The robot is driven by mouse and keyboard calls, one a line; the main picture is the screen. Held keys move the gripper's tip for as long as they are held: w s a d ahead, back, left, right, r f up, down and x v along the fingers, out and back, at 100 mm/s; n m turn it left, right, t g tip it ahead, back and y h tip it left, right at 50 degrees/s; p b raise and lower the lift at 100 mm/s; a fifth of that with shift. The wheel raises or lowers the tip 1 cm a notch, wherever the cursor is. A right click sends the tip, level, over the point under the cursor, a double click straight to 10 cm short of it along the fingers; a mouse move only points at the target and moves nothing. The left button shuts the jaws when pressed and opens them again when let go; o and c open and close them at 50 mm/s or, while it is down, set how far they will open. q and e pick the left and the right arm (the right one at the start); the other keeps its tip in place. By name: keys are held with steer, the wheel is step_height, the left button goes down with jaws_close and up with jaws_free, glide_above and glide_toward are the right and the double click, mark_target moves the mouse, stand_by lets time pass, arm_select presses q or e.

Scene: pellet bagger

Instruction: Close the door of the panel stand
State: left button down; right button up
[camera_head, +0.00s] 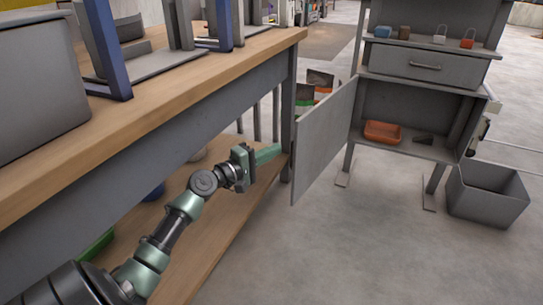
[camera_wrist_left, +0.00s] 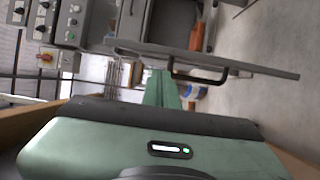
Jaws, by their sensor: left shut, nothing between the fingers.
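The grey panel stand (camera_head: 432,66) stands at the right of the head view, its lower compartment open. Its door (camera_head: 325,140) is swung wide open towards me, hinged at the compartment's left side. In the left wrist view the door (camera_wrist_left: 255,66) shows nearly edge-on, with a dark bar handle (camera_wrist_left: 198,75) on its near face. My left gripper (camera_head: 278,152) is shut and empty, just left of the door's free edge. Its green fingers (camera_wrist_left: 161,88) point towards the door in the wrist view; whether they touch it I cannot tell. My right gripper is not in view.
A wooden workbench (camera_head: 190,85) with a lower shelf (camera_head: 215,215) fills the left; its leg (camera_head: 288,110) is close to my gripper. An orange tray (camera_head: 382,132) sits inside the compartment. A grey bin (camera_head: 486,194) stands right of the stand. Floor before the door is clear.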

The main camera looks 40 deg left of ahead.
arm_select(q)
steer(key=w+d+b, duration=0.1)
steer(key=w, duration=0.5)
steer(key=shift+w+d, duration=0.15)
steer(key=shift+w, duration=0.15)
